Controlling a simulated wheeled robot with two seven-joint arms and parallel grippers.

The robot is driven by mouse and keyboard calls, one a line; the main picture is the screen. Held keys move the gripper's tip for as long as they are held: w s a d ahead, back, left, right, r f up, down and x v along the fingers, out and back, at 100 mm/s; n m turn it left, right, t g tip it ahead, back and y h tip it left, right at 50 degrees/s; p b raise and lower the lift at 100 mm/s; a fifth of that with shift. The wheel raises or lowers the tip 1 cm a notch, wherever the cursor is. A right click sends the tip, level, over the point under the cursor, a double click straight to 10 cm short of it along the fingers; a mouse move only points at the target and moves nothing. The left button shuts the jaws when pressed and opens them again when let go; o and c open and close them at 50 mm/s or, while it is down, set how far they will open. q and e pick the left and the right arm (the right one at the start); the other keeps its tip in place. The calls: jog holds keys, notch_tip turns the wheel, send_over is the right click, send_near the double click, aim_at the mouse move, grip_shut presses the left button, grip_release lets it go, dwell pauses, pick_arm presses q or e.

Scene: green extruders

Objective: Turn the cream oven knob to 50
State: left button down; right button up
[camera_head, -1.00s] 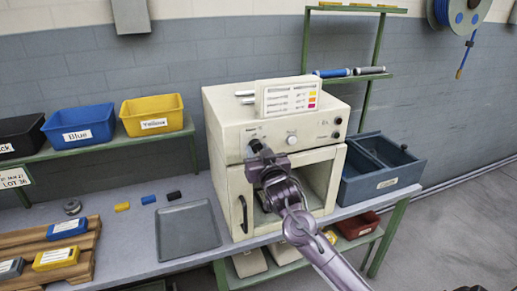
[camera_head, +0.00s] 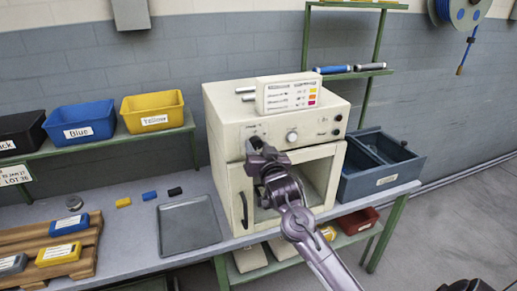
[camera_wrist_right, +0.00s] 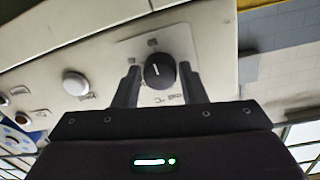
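The cream oven (camera_head: 228,135) stands on the bench with its control panel facing me. A pale round knob (camera_head: 291,137) sits mid-panel; it also shows in the right wrist view (camera_wrist_right: 75,82). A black knob with a white pointer line (camera_wrist_right: 160,70) lies between the fingers of my right gripper (camera_wrist_right: 160,82) in the wrist view. The fingers stand on both sides of it with narrow gaps. In the head view my right gripper (camera_head: 254,146) is at the panel's lower left and hides that knob. The dial markings are too small to read. My left gripper is not in view.
A sign with coloured squares (camera_head: 290,95) stands on the oven. The oven's window door (camera_head: 243,208) is below the panel. A blue-grey bin (camera_head: 385,182) is to the right. A grey tray (camera_head: 188,226) lies left. Yellow (camera_head: 150,102) and blue (camera_head: 80,112) bins stand on a shelf.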

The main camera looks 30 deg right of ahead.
jog(key=o, duration=0.3)
jog(key=shift+s, duration=0.1)
jog(key=shift+s+a+f, duration=0.1)
jog(key=shift+s+a, duration=0.05)
jog(key=shift+s, duration=0.15)
jog(key=b+v, duration=0.3)
jog(key=v, duration=0.4)
